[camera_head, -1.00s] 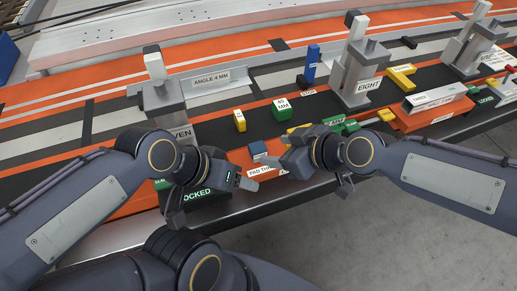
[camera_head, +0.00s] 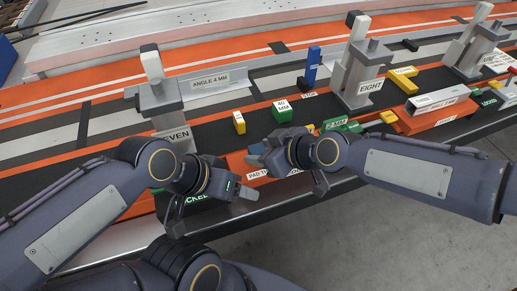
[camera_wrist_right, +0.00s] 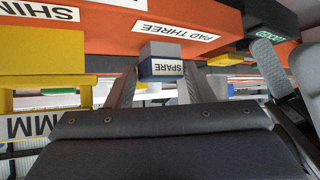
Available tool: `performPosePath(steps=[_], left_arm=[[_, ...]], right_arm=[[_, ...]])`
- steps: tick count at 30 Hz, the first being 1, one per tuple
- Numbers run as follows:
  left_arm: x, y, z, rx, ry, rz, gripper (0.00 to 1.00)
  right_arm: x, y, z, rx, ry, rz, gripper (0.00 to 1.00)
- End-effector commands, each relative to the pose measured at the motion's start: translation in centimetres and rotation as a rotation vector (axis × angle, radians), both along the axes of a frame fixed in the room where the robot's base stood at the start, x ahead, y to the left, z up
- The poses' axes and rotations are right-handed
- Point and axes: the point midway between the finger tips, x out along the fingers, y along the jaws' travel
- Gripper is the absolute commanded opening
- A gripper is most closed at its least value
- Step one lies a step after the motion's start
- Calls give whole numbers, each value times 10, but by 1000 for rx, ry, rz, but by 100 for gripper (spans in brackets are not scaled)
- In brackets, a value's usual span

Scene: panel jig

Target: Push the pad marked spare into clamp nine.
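The pad marked spare is a small dark blue block with a grey part; it shows between my right fingers in the right wrist view (camera_wrist_right: 160,68) and its blue top in the head view (camera_head: 256,149). My right gripper (camera_wrist_right: 157,88) has its fingers apart, one at each side of the pad; whether they touch it is unclear. The pad sits at the orange block labelled PAD THREE (camera_wrist_right: 184,31). The far right grey clamp (camera_head: 474,48) stands beyond clamp eight (camera_head: 362,75); its label is too small to read. My left gripper (camera_head: 240,192) hangs near the front edge, its finger gap hidden.
Clamp seven (camera_head: 160,105) stands at left. A green 40 MM block (camera_head: 282,111), a yellow block (camera_head: 239,122) and a blue upright piece (camera_head: 312,68) stand on the dark strip. An orange block with a grey angle (camera_head: 436,102) lies at right.

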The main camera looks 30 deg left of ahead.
Motion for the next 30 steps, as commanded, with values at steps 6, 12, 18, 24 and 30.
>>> performPosePath(steps=[6, 12, 18, 24, 30], left_arm=[[0, 0, 0, 0, 0, 0, 61], [0, 0, 1, 0, 0, 0, 61], [0, 0, 2, 0, 0, 0, 61], [0, 0, 4, 0, 0, 0, 61], [0, 0, 5, 0, 0, 0, 61]], right_arm=[[0, 0, 0, 0, 0, 0, 15], [0, 0, 1, 0, 0, 0, 15], [0, 0, 5, 1, 0, 0, 15], [0, 0, 8, 1, 0, 0, 15], [0, 0, 11, 1, -1, 1, 15]])
